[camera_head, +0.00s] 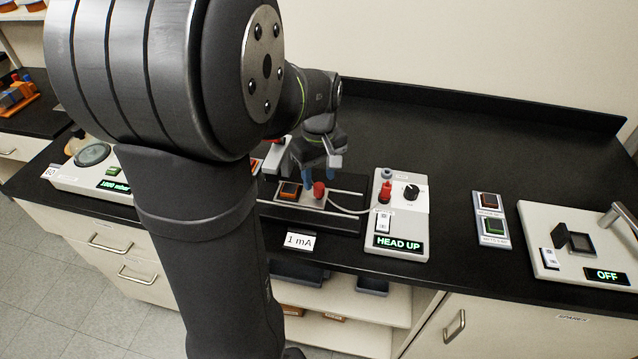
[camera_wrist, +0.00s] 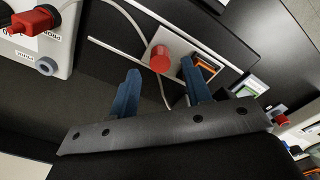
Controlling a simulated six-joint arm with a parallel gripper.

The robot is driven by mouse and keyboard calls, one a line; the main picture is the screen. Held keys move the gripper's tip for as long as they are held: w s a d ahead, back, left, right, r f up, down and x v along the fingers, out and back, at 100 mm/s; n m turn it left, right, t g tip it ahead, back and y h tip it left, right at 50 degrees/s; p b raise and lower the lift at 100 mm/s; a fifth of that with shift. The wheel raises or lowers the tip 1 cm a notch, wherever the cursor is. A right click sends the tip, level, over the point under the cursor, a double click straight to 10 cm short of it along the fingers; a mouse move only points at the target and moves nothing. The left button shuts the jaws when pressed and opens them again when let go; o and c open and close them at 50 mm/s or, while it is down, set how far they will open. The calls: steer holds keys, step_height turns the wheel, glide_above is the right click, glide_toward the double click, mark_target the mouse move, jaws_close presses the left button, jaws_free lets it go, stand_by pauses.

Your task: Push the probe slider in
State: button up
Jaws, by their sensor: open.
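The probe slider is a light plate (camera_wrist: 160,40) with a round red knob (camera_wrist: 160,58), set on the dark profiler base by thin pale rails. In the head view the red knob (camera_head: 319,189) stands on the base just below my gripper (camera_head: 319,174). My gripper is open, with two blue fingers pointing down. In the wrist view the knob appears between the fingertips of my gripper (camera_wrist: 160,67) and beyond them; I cannot tell whether either finger touches it. An orange-framed dark square (camera_head: 289,190) lies to the left of the knob. My arm hides part of the base.
A white control box (camera_head: 398,210) reading HEAD UP stands right of the base, joined by a white cable. A "1 mA" card (camera_head: 300,241) stands in front. A two-button panel (camera_head: 491,220) and an OFF unit (camera_head: 585,245) stand farther right. The back counter is clear.

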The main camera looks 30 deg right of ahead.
mark_target(319, 185)
steer(key=shift+f, duration=1.7)
jaws_close()
